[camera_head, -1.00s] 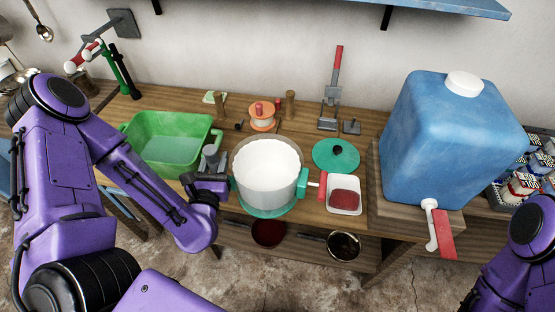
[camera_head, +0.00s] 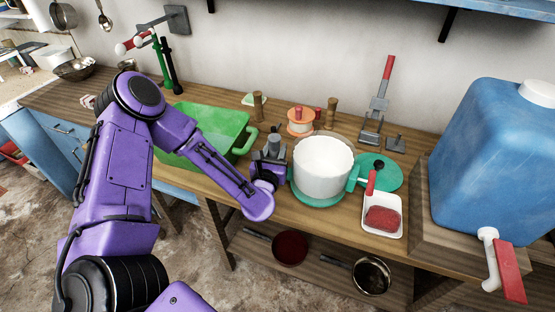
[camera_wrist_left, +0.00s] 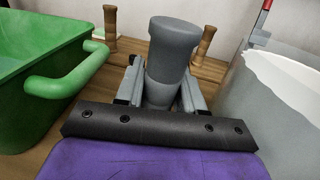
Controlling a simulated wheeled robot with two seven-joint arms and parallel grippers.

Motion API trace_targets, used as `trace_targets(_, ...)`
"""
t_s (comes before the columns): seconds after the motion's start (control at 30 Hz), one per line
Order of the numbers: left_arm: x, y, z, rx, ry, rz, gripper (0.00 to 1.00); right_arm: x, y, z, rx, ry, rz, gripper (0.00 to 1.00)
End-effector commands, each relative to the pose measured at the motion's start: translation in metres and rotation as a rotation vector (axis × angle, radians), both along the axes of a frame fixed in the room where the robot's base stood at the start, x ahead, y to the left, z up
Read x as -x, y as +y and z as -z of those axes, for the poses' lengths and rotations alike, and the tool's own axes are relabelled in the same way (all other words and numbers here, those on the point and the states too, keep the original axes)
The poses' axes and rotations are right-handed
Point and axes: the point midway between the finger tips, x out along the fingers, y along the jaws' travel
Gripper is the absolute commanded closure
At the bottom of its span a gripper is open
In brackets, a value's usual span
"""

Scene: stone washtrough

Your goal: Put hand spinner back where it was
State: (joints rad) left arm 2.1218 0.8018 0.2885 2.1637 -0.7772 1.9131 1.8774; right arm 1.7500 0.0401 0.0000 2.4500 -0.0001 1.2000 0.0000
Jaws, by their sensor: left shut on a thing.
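My left gripper (camera_head: 270,160) is between the green basin and the white pot. In the left wrist view, its fingers (camera_wrist_left: 160,92) are shut on a grey stepped cylinder (camera_wrist_left: 172,48), wider at the top and standing up from between them. It also shows as a small grey piece in the head view (camera_head: 273,144). I cannot tell for certain that it is the hand spinner. An orange and white disc with red knobs (camera_head: 301,124) sits on the bench behind it, between two wooden posts. The cylinder's lower end is hidden. My right gripper is out of view.
The green basin (camera_head: 238,118) is close on the left and the white pot (camera_head: 323,168) close on the right. The wooden posts (camera_head: 258,104) (camera_head: 332,112) stand behind. A white tray with a red block (camera_head: 382,218), a green lid (camera_head: 388,178) and a blue water tank (camera_head: 492,160) are further right.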

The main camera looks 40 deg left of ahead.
Motion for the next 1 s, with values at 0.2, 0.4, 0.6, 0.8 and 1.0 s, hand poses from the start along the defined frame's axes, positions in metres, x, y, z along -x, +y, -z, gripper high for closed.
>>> trace_targets(0.2,-0.012,0.000,0.028,0.000,0.001,0.000,1.00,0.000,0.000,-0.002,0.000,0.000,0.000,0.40)
trace_targets(0.4,-0.012,0.000,0.043,0.004,-0.004,-0.001,1.00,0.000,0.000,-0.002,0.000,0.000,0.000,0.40)
trace_targets(0.6,-0.011,0.000,0.044,0.004,-0.005,-0.001,1.00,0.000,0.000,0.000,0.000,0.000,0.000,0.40)
trace_targets(0.8,-0.011,0.000,0.046,0.001,-0.002,-0.001,0.37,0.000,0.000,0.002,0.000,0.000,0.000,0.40)
trace_targets(1.0,-0.011,0.000,0.046,0.001,-0.001,-0.001,0.37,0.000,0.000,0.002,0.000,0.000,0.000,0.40)
